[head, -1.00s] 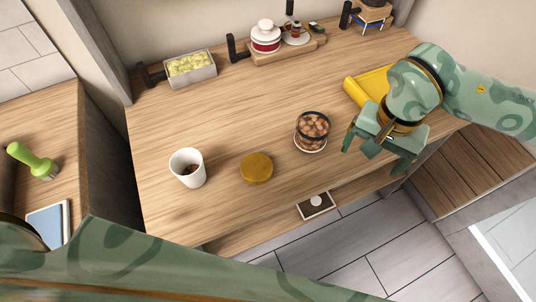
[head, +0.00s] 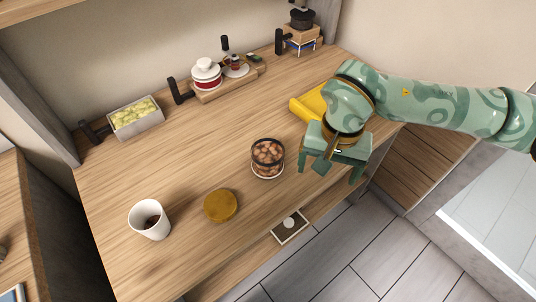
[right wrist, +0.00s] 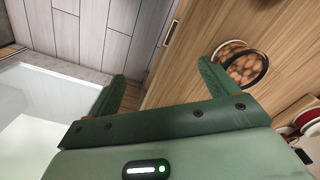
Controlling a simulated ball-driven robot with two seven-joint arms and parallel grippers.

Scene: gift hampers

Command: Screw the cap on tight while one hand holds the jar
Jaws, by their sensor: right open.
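The jar (head: 267,158), clear with a dark rim and full of brown nut-like pieces, stands upright and uncapped on the wooden counter. The round mustard-yellow cap (head: 220,205) lies flat on the counter, left of the jar and nearer the front edge. My right gripper (head: 329,171) is open and empty, to the right of the jar and apart from it, by the counter's front edge. In the right wrist view the jar (right wrist: 246,68) shows just beyond the right-hand finger, outside the gap between the fingers. My left gripper is not in view.
A white cup (head: 150,220) with dark contents stands left of the cap. A yellow item (head: 308,104) lies behind my right gripper. A box of yellow-green pieces (head: 136,117) and a wooden tray (head: 228,85) with red-and-white ware stand along the back. The counter's middle is clear.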

